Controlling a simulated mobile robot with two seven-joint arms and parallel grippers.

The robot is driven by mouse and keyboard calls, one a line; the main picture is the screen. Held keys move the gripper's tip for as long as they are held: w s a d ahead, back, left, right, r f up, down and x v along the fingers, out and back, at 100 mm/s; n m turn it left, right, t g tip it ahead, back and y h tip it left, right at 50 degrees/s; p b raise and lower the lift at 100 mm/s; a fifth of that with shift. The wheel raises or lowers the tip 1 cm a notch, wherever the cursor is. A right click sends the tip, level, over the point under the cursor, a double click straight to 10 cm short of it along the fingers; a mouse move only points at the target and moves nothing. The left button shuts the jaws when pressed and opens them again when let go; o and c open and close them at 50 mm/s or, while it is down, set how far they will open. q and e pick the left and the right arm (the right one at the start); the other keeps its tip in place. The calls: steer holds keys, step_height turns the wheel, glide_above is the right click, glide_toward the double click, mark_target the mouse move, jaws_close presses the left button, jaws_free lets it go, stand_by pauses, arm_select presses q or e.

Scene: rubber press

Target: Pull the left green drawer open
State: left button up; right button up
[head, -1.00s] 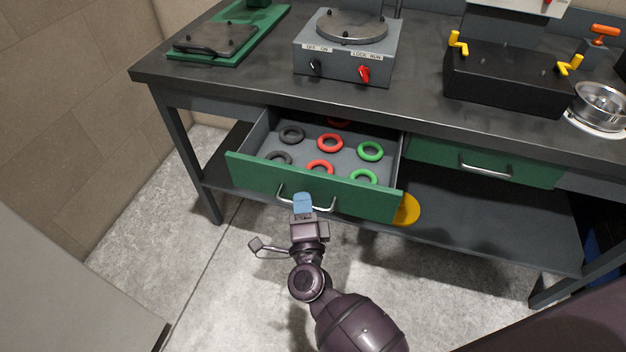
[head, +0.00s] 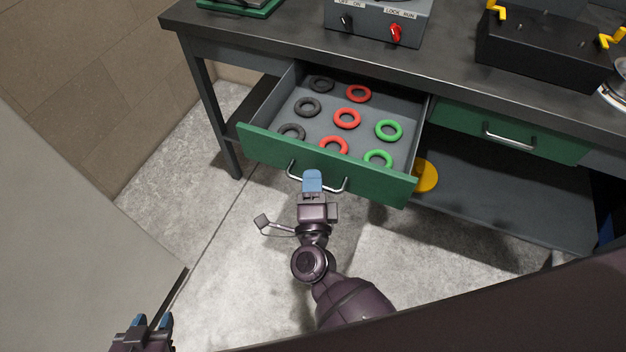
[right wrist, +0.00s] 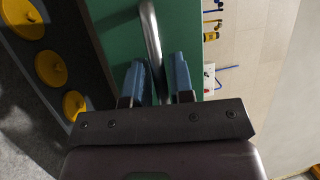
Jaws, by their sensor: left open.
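The left green drawer (head: 325,168) stands well out from under the bench. Its metal handle (head: 337,188) is on the front panel. Inside the drawer lie black rings (head: 307,107), red rings (head: 347,118) and green rings (head: 389,130). My left gripper (head: 150,322) is open and empty at the bottom left, far from the drawer.
A second green drawer (head: 510,144) to the right is closed. The dark bench top (head: 450,75) carries a grey switch box (head: 375,22) and a black box (head: 540,45). A yellow disc (head: 427,176) lies on the lower shelf. A pale panel (head: 70,250) stands at left.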

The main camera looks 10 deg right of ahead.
steer(key=shift+o, duration=1)
steer(key=shift+s, duration=0.15)
steer(key=v, duration=1)
steer(key=shift+s, duration=0.25)
steer(key=shift+a, duration=0.1)
steer(key=shift+f, duration=0.1)
